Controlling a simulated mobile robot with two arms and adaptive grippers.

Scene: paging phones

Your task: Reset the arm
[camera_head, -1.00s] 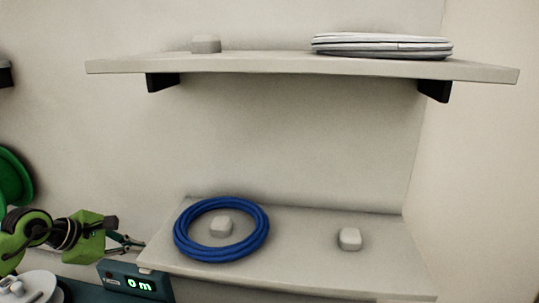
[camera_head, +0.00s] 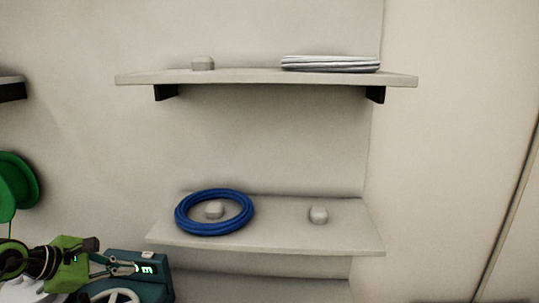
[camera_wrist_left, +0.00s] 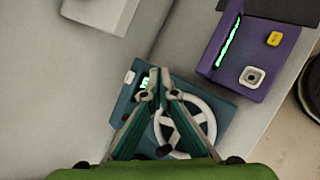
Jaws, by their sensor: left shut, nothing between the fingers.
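My left gripper (camera_head: 122,268) comes in from the lower left in the head view. Its green arm and dark fingers are in front of a teal box with a lit green display (camera_head: 150,260). In the left wrist view the gripper (camera_wrist_left: 158,92) has its fingertips together, with nothing between them. The teal box (camera_wrist_left: 122,108) with a white wheel (camera_wrist_left: 203,118) shows behind the fingers there. My right gripper is in neither view.
The upper shelf (camera_head: 230,77) holds a white coil (camera_head: 330,64). A purple box (camera_wrist_left: 228,68) shows in the wrist view.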

